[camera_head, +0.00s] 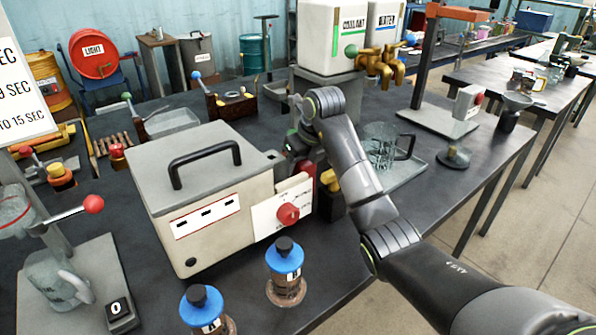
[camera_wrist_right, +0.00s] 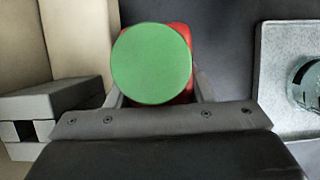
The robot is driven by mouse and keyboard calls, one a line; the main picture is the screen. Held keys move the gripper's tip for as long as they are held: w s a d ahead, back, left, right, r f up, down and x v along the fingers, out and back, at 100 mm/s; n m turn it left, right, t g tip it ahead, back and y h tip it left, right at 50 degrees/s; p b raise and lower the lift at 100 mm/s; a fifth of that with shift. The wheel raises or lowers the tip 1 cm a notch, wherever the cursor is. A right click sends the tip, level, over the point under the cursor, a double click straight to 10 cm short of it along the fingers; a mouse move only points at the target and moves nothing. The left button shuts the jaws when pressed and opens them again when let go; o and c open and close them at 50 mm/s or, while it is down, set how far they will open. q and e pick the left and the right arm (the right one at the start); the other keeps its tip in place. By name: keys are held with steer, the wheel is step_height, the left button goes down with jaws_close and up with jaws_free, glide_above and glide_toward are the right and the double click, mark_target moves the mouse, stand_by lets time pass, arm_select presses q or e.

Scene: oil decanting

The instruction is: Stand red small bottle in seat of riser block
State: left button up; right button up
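The red small bottle (camera_wrist_right: 183,92) has a round green cap (camera_wrist_right: 150,62) and is seen from above in the right wrist view. My right gripper (camera_wrist_right: 160,88) has a finger on each side of it and appears shut on it. In the head view, my right gripper (camera_head: 297,150) is beside the right end of the beige box, and a bit of red (camera_head: 306,170) shows just below it. The bottle's base is hidden, so I cannot tell whether it touches anything. I cannot clearly identify the riser block or its seat. My left gripper is not in view.
The beige box (camera_head: 205,185) with a black handle is close on the left. A yellow-topped item (camera_head: 330,181) is just right of the gripper. A glass jug (camera_head: 380,145) stands on a tray behind my arm. Two blue-capped jars (camera_head: 285,262) (camera_head: 203,305) stand in front.

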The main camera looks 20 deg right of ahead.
steer(key=c, duration=0.8)
step_height(320, 180, up, 7)
steer(key=shift+f+b, duration=0.15)
steer(key=shift+b, duration=0.35)
steer(key=shift+c, duration=0.2)
step_height(320, 180, up, 3)
steer(key=shift+f+p, duration=0.2)
steer(key=shift+p, duration=0.6)
steer(key=shift+r+p, duration=0.45)
